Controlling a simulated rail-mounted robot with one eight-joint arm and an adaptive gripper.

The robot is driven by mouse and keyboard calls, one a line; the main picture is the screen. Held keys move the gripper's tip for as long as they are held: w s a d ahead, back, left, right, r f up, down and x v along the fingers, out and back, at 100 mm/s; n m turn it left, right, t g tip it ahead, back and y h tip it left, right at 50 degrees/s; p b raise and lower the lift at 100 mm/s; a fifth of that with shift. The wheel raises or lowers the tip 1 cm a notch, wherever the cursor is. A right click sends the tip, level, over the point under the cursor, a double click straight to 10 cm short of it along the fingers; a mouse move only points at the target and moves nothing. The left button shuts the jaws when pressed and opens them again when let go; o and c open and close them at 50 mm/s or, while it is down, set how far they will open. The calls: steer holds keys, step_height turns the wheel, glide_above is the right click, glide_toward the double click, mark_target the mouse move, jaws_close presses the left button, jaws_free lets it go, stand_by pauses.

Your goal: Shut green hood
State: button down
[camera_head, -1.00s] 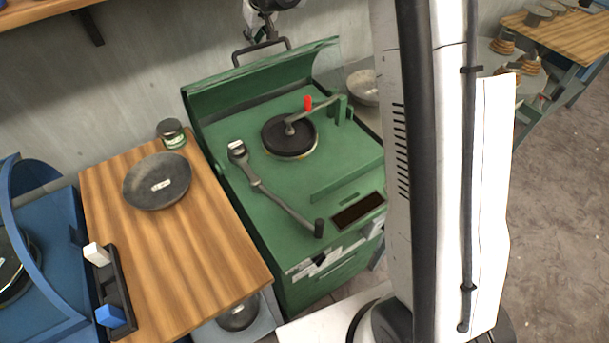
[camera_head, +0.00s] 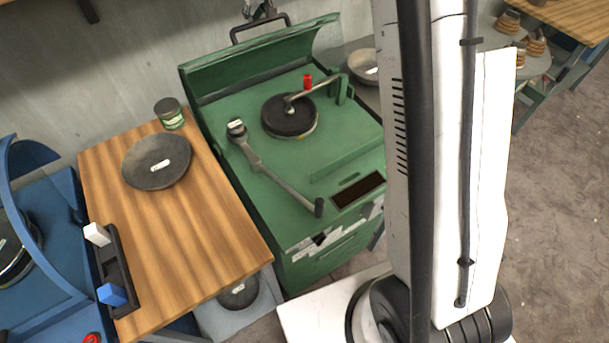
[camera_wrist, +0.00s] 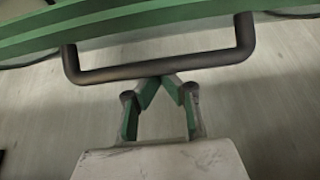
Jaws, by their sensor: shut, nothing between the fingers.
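The green hood (camera_head: 245,55) stands raised at the back of the green machine (camera_head: 225,120), leaving its top uncovered. A dark bar handle (camera_head: 242,32) is fixed along the hood's upper edge. My gripper (camera_head: 262,14) is at the top of the head view, just behind the handle and partly cut off. In the wrist view, the handle (camera_wrist: 110,73) spans the picture under the green hood edge (camera_wrist: 130,22). My gripper (camera_wrist: 160,80) is shut and empty there, its fingertips meeting right at the bar. I cannot tell whether they touch it.
A turntable disc (camera_head: 289,117), a red knob (camera_head: 307,82) and a long grey lever (camera_head: 280,178) are on the machine top. A wooden table (camera_head: 200,235) with a grey bowl (camera_head: 157,161) and a jar (camera_head: 169,113) stands left. A wall is behind.

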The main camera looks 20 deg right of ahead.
mark_target(263, 20)
stand_by(0.6)
steer(key=shift+s+d+r, duration=0.2)
steer(key=shift+s+r, duration=0.1)
steer(key=shift+s, duration=0.6)
steer(key=shift+s+d+r, duration=0.15)
steer(key=shift+s+r, duration=0.15)
steer(key=shift+s, duration=0.65)
steer(key=shift+s+d+r, duration=0.2)
steer(key=shift+s+r, duration=0.1)
steer(key=shift+s, duration=0.7)
